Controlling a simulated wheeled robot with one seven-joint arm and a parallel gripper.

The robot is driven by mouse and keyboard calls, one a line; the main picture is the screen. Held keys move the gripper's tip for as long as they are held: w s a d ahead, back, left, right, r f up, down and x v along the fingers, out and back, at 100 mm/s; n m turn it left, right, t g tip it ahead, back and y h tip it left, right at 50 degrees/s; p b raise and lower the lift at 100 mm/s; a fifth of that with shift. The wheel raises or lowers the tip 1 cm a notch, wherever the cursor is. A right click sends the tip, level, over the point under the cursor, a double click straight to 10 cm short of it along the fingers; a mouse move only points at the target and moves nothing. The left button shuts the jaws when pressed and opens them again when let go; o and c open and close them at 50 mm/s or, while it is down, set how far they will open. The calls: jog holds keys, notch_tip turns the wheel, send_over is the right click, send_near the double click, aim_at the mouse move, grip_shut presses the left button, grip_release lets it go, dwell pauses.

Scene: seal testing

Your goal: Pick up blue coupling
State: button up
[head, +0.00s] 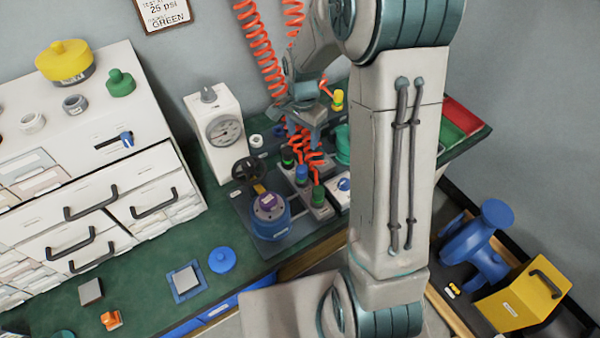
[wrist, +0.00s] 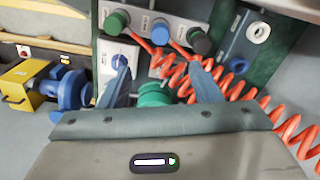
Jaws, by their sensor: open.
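The likely blue coupling (head: 302,174) is a small blue cap on a grey block, between a dark green one and a green one in a row on the bench. In the wrist view the blue coupling (wrist: 160,31) is at top centre, beyond my fingertips. My gripper (head: 304,126) is open and above the back of that row. In the wrist view its two fingers (wrist: 163,68) stand apart, with no part held between them. The blue coupling is apart from both fingers. Orange coiled hose (wrist: 180,70) passes behind and between the fingers and partly crosses the row.
A blue cylinder with a purple top (head: 270,217) stands in front of the row. A white gauge box (head: 217,130) is to its left. A teal round part (wrist: 154,96) lies beyond my gripper's palm. A blue disc (head: 222,260) lies on open green bench.

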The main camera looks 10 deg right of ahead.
send_over(302, 168)
jog(key=shift+m, duration=0.3)
jog(key=f, duration=1)
jog(key=shift+w, duration=0.2)
jog(key=shift+s+f, duration=0.15)
jog(key=shift+f, duration=1.25)
jog(key=shift+s+f, duration=0.1)
jog(key=shift+f, duration=1.25)
jog(key=c, duration=1.1)
